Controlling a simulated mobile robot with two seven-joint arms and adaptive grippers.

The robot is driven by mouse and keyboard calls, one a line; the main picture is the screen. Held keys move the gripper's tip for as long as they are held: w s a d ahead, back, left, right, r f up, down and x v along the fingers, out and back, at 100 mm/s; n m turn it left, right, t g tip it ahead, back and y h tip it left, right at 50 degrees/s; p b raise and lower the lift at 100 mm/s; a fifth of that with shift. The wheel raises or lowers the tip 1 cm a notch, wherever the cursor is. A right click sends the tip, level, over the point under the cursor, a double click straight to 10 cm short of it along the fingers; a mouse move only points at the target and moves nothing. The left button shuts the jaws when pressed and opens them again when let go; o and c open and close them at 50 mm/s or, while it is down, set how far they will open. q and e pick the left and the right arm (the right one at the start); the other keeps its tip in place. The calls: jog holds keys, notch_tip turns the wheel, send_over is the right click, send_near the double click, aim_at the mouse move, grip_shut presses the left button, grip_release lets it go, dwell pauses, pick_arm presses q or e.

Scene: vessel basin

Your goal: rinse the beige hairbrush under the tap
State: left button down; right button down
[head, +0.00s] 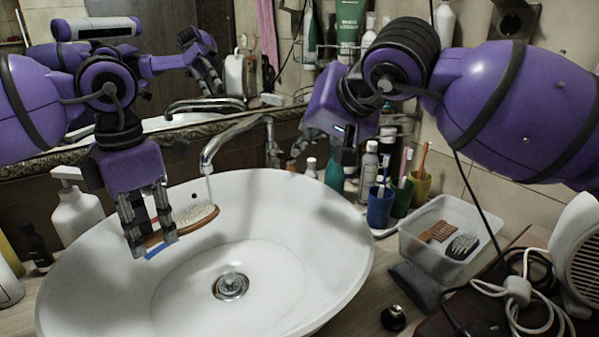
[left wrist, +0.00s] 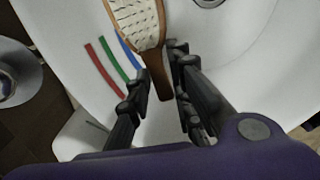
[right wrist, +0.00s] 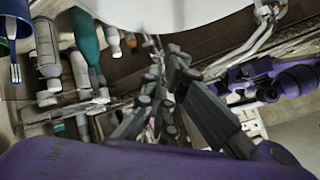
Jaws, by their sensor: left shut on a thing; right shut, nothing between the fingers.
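My left gripper (head: 150,235) is shut on the handle of the beige hairbrush (head: 197,215) and holds it over the left part of the white basin (head: 335,235). The brush's pale bristles face up, below the outlet of the metal tap (head: 228,135). A thin, faint stream seems to run from the outlet to the bristles. In the left wrist view the brush (left wrist: 136,20) points away from the fingers (left wrist: 158,88). My right gripper (head: 345,155) is behind the basin, right of the tap; its fingers (right wrist: 165,75) are shut and empty in the right wrist view.
Red, green and blue stripes (left wrist: 105,65) show against the basin. A soap bottle (head: 77,210) stands left. Toothbrush cups (head: 380,207) and a clear tub (head: 425,217) with brushes stand right. Cables (head: 520,290) lie at front right. A mirror backs the counter.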

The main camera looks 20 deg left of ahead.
aim_at(284, 159)
jog(key=w+a+f+m, duration=0.1)
jog(key=f+m, duration=0.2)
jog(key=m, duration=0.6)
jog(key=w+f+m+h, duration=0.1)
jog(key=f+m, duration=0.3)
jog(key=m, duration=0.6)
jog(key=w+a+f+m+g, duration=0.1)
jog(key=f+m, duration=0.3)
jog(key=m, duration=0.6)
jog(key=shift+w+a+h, duration=0.2)
jog(key=shift+a+h, duration=0.1)
jog(key=shift+h, duration=0.1)
jog(key=shift+r, duration=0.15)
jog(key=shift+w+a+r, duration=0.1)
jog(key=shift+r, duration=0.8)
